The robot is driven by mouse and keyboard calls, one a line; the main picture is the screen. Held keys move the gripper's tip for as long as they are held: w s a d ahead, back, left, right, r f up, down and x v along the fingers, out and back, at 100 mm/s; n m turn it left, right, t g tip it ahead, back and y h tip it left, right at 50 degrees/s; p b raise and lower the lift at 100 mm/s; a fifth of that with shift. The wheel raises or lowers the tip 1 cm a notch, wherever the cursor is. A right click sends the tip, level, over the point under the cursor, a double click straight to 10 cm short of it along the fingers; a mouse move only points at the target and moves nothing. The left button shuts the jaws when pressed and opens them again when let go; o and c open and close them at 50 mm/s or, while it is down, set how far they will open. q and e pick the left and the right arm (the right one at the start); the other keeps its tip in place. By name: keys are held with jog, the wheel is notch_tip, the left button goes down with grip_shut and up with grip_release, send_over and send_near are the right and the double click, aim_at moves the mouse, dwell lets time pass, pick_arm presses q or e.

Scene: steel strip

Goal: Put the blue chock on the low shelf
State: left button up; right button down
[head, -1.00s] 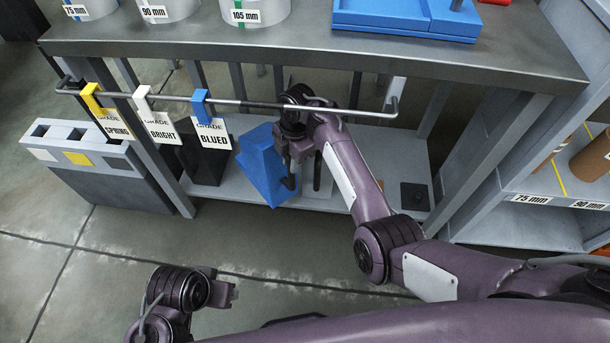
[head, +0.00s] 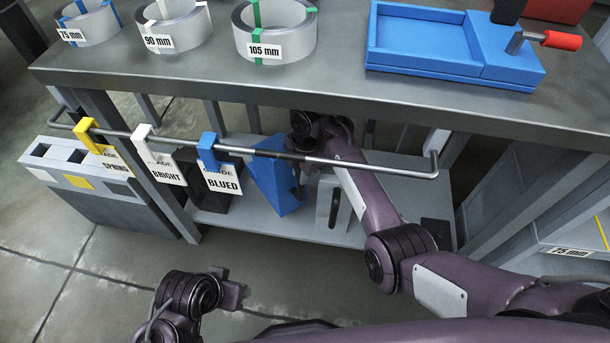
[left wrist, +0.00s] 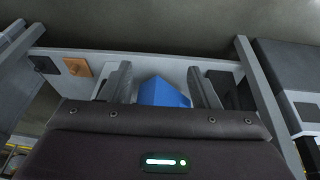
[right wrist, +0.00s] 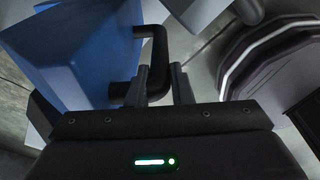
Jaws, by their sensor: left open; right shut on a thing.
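The blue chock (head: 270,180) is a wedge-like block with a black handle (right wrist: 158,45). My right gripper (right wrist: 158,82) is shut on that handle; in the head view the gripper (head: 302,172) is partly hidden behind the rail and under the table. The chock is tilted above or at the pale low shelf (head: 265,224); I cannot tell whether it touches it. My left gripper (head: 236,290) is open and empty, out in front of the shelf. The left wrist view shows the blue chock beyond its two fingers (left wrist: 163,88).
A rail (head: 330,160) with yellow, white and blue tag hooks runs along the table front. On the low shelf a black block (head: 205,185) stands left of the chock and a grey slotted block (head: 328,212) right. A grey bin (head: 95,190) stands at left.

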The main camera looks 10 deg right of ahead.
jog(key=f, duration=0.2)
jog(key=f+b, duration=0.2)
jog(key=f, duration=0.1)
jog(key=shift+w+f, duration=0.3)
pick_arm(q)
jog(key=d+t, duration=0.1)
jog(key=w+d+h, duration=0.1)
jog(key=d, duration=0.1)
jog(key=shift+d+f+m+t, duration=0.1)
jog(key=shift+f+m+t, duration=0.05)
jog(key=shift+m+t, duration=0.2)
pick_arm(e)
jog(key=c, duration=1.6)
grip_release()
jog(key=shift+s+f, duration=0.2)
jog(key=shift+s, duration=0.05)
jog(key=o, duration=0.3)
jog(key=shift+r, duration=0.15)
